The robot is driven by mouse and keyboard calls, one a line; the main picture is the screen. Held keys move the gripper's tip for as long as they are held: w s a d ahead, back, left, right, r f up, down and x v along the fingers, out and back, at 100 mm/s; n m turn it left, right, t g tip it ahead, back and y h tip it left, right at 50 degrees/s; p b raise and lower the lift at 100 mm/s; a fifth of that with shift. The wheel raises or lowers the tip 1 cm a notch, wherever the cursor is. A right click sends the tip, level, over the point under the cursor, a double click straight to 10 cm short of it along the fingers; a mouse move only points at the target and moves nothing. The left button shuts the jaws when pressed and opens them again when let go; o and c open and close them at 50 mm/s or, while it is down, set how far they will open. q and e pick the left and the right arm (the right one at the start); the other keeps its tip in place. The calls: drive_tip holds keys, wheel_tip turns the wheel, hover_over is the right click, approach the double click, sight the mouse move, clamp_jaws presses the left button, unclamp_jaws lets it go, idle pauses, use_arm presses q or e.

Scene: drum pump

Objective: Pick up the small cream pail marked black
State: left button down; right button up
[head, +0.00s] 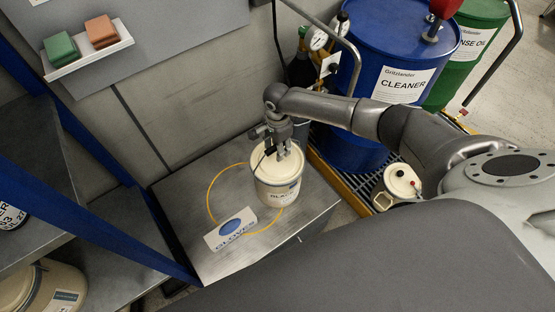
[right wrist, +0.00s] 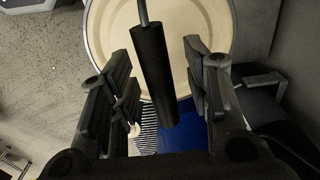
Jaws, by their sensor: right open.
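The small cream pail (head: 278,191) stands upright on the grey metal table, with a label whose dark letters begin "BLA". Its cream lid (right wrist: 185,25) fills the top of the right wrist view. My right gripper (head: 281,152) is over the lid, pointing down. In the right wrist view the gripper (right wrist: 155,58) is open, and the pail's black handle grip (right wrist: 153,75) lies between its fingers, with a visible gap on both sides. My left gripper is not in view.
A blue cleaner drum (head: 385,45), a green drum (head: 468,50) and a small cream container (head: 400,182) stand to the right. A blue-framed shelf (head: 95,235) is at left.

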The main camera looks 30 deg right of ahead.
drive_tip(key=shift+f, duration=0.1)
clamp_jaws()
idle(0.4)
drive_tip(key=shift+w, duration=0.2)
